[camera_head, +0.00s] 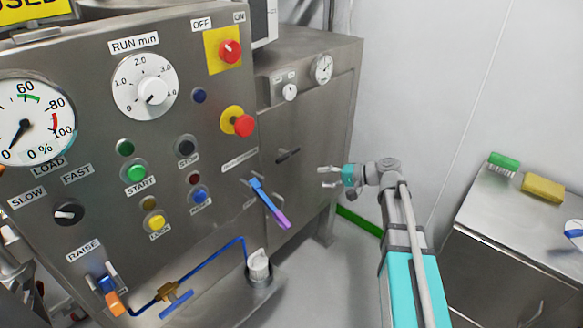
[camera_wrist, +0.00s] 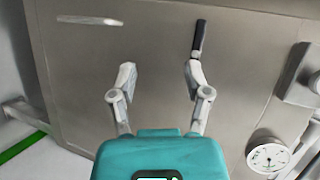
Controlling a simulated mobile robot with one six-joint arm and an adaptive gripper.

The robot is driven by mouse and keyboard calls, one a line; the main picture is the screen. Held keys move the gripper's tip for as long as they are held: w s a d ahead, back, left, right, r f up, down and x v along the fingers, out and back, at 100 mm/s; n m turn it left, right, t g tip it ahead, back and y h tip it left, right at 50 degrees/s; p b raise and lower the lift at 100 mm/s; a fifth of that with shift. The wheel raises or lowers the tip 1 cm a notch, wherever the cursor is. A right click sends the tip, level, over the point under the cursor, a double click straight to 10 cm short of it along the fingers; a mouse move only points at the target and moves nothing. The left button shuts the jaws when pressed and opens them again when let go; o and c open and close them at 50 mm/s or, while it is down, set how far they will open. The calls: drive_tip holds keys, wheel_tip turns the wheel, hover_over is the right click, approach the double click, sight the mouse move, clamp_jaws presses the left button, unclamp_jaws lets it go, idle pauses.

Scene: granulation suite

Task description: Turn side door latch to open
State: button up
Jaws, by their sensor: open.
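The side door (camera_head: 300,190) is a grey metal panel on the machine's right side. Its latch (camera_head: 288,155) is a short dark bar, slightly tilted in the head view. In the wrist view the dark latch (camera_wrist: 199,38) stands upright in the picture, just beyond the right fingertip. My gripper (camera_head: 325,177) is open and empty, to the right of the latch and apart from it. In the wrist view my gripper (camera_wrist: 160,75) has its fingers spread, with bare door panel between them. The latch is not between the fingers.
A pale bar (camera_wrist: 90,20) shows on the panel in the wrist view. A gauge (camera_head: 321,69) and small box (camera_head: 282,90) sit above the door. A blue-purple lever (camera_head: 268,205) juts from the front panel. A metal cabinet (camera_head: 480,250) stands at right; floor lies between.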

sight(290, 155)
drive_tip(key=shift+w+d+r+m+t+y+b, duration=0.15)
drive_tip(key=shift+w+d+r+t+y+b, duration=0.15)
drive_tip(key=shift+w+y+b, duration=0.3)
drive_tip(key=shift+w+d+r+m+t+y+b, duration=0.15)
drive_tip(key=shift+w+d+r+y+b, duration=0.15)
drive_tip(key=shift+w+y, duration=0.4)
drive_tip(key=shift+w+d+r+m+t+y+b, duration=0.15)
drive_tip(key=shift+w+r+t+y+b, duration=0.2)
drive_tip(key=shift+w, duration=0.5)
drive_tip(key=shift+a, duration=0.1)
drive_tip(key=x, duration=1.3)
drive_tip(key=shift+w+a+r, duration=0.1)
drive_tip(key=shift+a, duration=0.25)
